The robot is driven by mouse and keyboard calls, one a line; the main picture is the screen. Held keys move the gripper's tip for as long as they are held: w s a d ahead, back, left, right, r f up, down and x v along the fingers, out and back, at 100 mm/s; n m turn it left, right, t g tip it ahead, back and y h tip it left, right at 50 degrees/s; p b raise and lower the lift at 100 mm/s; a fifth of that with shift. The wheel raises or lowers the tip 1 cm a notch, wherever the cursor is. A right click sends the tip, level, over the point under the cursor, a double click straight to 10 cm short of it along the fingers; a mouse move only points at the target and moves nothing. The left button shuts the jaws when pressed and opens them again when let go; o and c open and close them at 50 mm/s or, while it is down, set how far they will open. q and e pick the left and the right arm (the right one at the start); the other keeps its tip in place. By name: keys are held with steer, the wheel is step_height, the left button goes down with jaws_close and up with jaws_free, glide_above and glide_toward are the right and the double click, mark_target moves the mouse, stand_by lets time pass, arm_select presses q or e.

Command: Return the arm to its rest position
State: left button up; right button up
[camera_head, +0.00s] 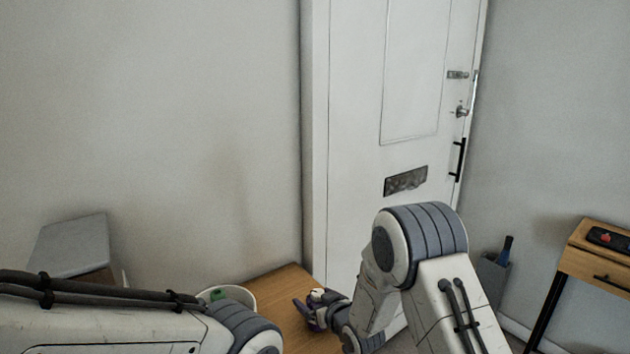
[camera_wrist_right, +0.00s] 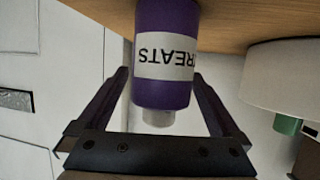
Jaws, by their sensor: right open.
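My right gripper (camera_wrist_right: 160,75) is open, with one dark finger on each side of a purple jar (camera_wrist_right: 165,25). The jar has a white label reading TREATS and a pale lid; it shows upside down in the wrist view, its base at the wooden tabletop (camera_wrist_right: 235,15). I cannot tell whether the fingers touch it. In the head view my right gripper (camera_head: 316,311) is small and partly hidden by its wrist, above the wooden table (camera_head: 278,288). My left arm crosses the lower left; its gripper is out of view.
A white round container (camera_head: 240,294) with something green (camera_head: 217,294) stands on the table, close beside the jar; it also shows in the wrist view (camera_wrist_right: 285,85). A white door (camera_head: 350,120) is behind. A small wooden desk (camera_head: 590,255) and a dark bin (camera_head: 492,275) are at right.

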steer(key=shift+w+a+r, duration=0.1)
steer(key=shift+w+a, duration=0.05)
steer(key=shift+w, duration=0.2)
steer(key=shift+s+r, duration=0.1)
steer(key=shift+r, duration=1.55)
steer(key=shift+f, duration=0.15)
